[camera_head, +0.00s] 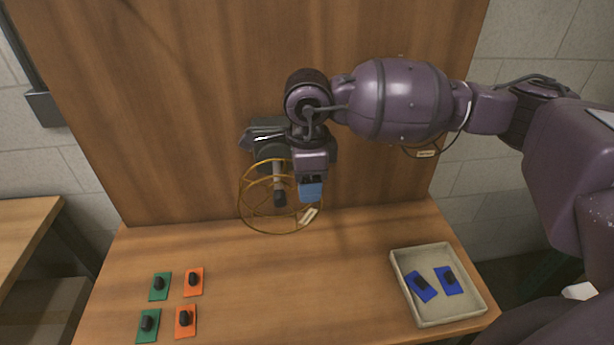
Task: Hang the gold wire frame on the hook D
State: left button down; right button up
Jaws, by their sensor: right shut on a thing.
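The gold wire frame (262,231), a round cage of thin wire with a small pale label, is in front of the upright wooden board. My right gripper (295,193) is at its upper right part, shut on it, with the fingers pointing down. A second gold wire loop with a label (425,154) shows partly below my right forearm, against the board. Hook D cannot be made out; my right arm and wrist cover part of the board. Whether the frame touches the board is not clear. My left gripper is not in view.
A pale tray (455,318) with blue pieces bearing dark knobs stands at the table's right. Green (148,326) and orange (186,322) pieces with dark knobs lie at the left. The middle of the wooden table (290,290) is clear.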

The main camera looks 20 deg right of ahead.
jog(key=s+a, duration=0.1)
jog(key=s, duration=0.5)
jog(key=shift+s+a+b, duration=0.2)
jog(key=shift+a+b, duration=0.2)
jog(key=shift+b, duration=0.05)
dwell(1.1)
dwell(1.3)
